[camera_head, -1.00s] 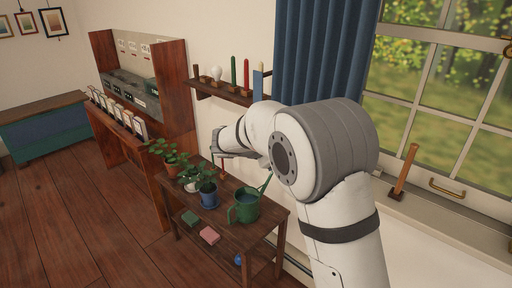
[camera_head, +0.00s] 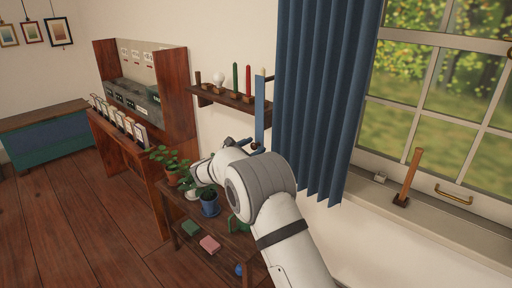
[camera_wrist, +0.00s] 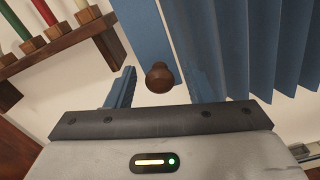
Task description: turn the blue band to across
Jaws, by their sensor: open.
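The blue band (camera_head: 260,112) is a flat strip that stands upright beside the left edge of the blue curtain (camera_head: 312,90). A brown wooden knob (camera_wrist: 160,77) is at its lower end. The band also shows in the wrist view (camera_wrist: 146,38), running up from beside the knob. My gripper (camera_head: 243,146) is at the band's lower end. In the wrist view my gripper (camera_wrist: 161,84) is open, with one finger on each side of the knob and a gap on both sides. The fingers are not closed on anything.
A small wall shelf (camera_head: 222,97) with candles in wooden blocks is close on the left. Below my arm a plant stand (camera_head: 205,250) holds potted plants and a mostly hidden green watering can (camera_head: 236,226). The window sill (camera_head: 365,190) is at the right.

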